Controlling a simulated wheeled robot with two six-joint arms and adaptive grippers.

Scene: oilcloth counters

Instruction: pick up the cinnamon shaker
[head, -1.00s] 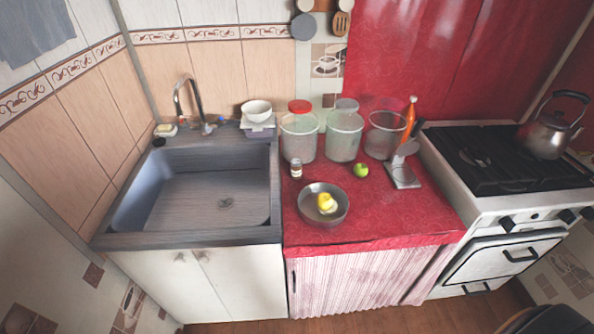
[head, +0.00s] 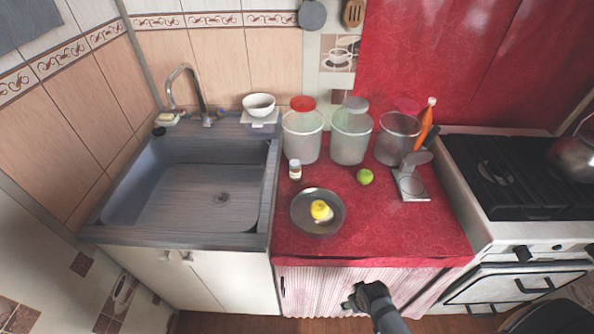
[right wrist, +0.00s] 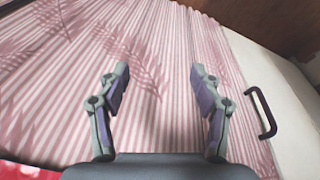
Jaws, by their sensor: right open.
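The cinnamon shaker (head: 295,170) is a small clear jar with a white cap. In the head view it stands upright on the red counter (head: 420,235), near the sink's edge and in front of the left canister. My right gripper (head: 352,299) is low in front of the counter, below its front edge and well away from the shaker. In the right wrist view my right gripper (right wrist: 160,72) is open and empty, facing the striped curtain (right wrist: 150,110). My left gripper is not in view.
A metal bowl (head: 302,227) with a yellow fruit (head: 321,211) stands in front of the shaker. Several large canisters, one being the left canister (head: 303,140), stand behind. A green fruit (head: 365,177) and a scale (head: 410,185) are to the right. The sink (head: 185,195) is left.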

